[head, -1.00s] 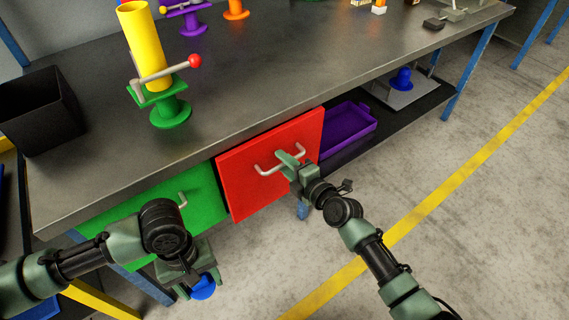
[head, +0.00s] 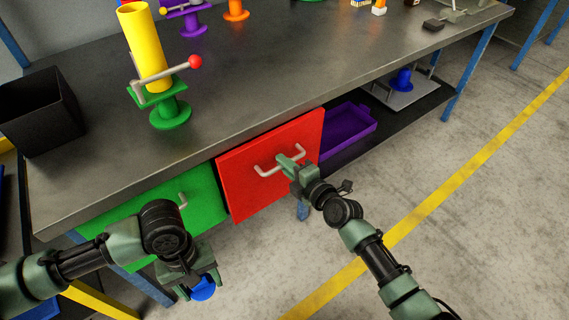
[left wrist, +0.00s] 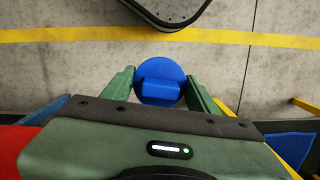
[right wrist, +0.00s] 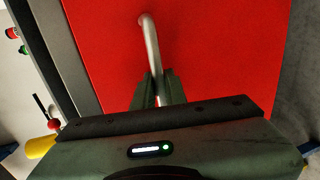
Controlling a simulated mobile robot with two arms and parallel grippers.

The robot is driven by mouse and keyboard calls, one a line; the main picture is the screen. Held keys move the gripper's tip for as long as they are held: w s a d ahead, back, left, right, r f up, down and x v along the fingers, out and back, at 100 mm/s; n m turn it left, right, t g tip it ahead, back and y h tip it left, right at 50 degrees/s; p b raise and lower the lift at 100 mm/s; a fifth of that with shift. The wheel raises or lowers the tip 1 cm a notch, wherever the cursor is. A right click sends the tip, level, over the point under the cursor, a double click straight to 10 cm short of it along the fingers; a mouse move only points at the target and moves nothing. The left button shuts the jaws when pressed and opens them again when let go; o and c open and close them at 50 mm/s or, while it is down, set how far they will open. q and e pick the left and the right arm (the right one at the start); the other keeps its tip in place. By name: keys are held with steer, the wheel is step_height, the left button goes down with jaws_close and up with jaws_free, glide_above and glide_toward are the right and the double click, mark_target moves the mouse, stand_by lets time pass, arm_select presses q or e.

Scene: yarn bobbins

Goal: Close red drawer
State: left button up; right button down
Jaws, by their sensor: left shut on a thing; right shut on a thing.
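The red drawer (head: 262,188) is under the workbench, and its front appears to stand out a little past the green front beside it. Its inside is hidden. Its pale metal handle (head: 268,171) is a bar across the front. My right gripper (head: 288,163) is shut on the handle, which also shows between its fingers in the right wrist view (right wrist: 151,45). My left gripper (left wrist: 160,85) is shut on a blue bobbin (left wrist: 160,74) with a round end, low in front of the green drawer; the bobbin's edge shows in the head view (head: 204,289).
The green drawer (head: 206,200) is left of the red one. A purple tray (head: 350,133) lies on the shelf to the right. The workbench top (head: 270,75) carries a green stand (head: 171,115) with a yellow cylinder and a black bin (head: 38,110). The floor in front is clear.

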stand_by(0.8)
